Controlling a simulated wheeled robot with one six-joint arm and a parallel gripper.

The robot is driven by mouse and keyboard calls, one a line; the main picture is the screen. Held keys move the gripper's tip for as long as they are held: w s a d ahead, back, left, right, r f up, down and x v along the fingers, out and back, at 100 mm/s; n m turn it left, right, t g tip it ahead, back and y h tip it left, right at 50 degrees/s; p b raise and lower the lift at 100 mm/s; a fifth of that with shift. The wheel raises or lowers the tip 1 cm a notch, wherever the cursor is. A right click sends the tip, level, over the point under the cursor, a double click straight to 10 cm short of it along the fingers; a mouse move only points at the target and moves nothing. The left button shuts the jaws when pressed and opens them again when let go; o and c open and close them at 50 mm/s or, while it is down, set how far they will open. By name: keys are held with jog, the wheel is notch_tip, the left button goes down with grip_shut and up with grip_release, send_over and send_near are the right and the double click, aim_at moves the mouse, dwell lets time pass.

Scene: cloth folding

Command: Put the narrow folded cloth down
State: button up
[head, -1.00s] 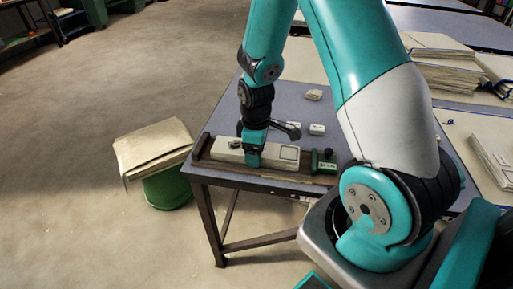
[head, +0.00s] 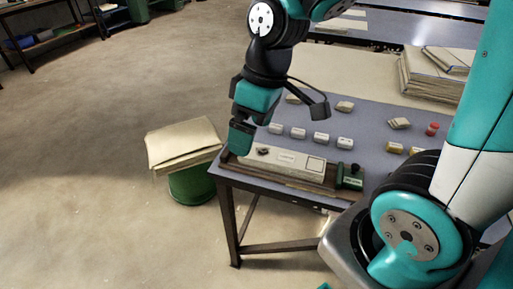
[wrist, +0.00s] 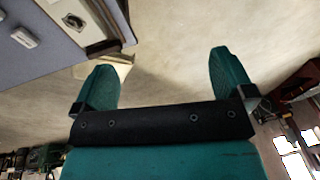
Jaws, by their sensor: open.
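A long, narrow, pale piece (head: 285,161) lies in a dark wooden tray (head: 312,185) along the table's near edge. It has a dark spot at its left end and a printed rectangle at its right. I cannot tell for sure that it is the narrow folded cloth. A wider folded beige cloth (head: 182,143) lies on a green round bin (head: 192,185) left of the table. My gripper (head: 240,145) is above the tray's left end. In the wrist view its fingers are wide apart with nothing between them (wrist: 163,80).
The blue-grey table (head: 300,112) holds a row of small white blocks (head: 321,139), a green block (head: 349,176) at the tray's right end and red pieces (head: 432,128). Cloth stacks (head: 435,72) stand behind at right. The floor (head: 90,110) at left is clear.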

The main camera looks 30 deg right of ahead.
jog(key=s+a+r+y, duration=0.1)
jog(key=s+a+r, duration=0.3)
jog(key=s, duration=0.6)
jog(key=a, duration=0.2)
jog(key=shift+a+r+g+y, duration=0.2)
jog(key=shift+a+g+y, duration=0.1)
jog(key=shift+a, duration=0.1)
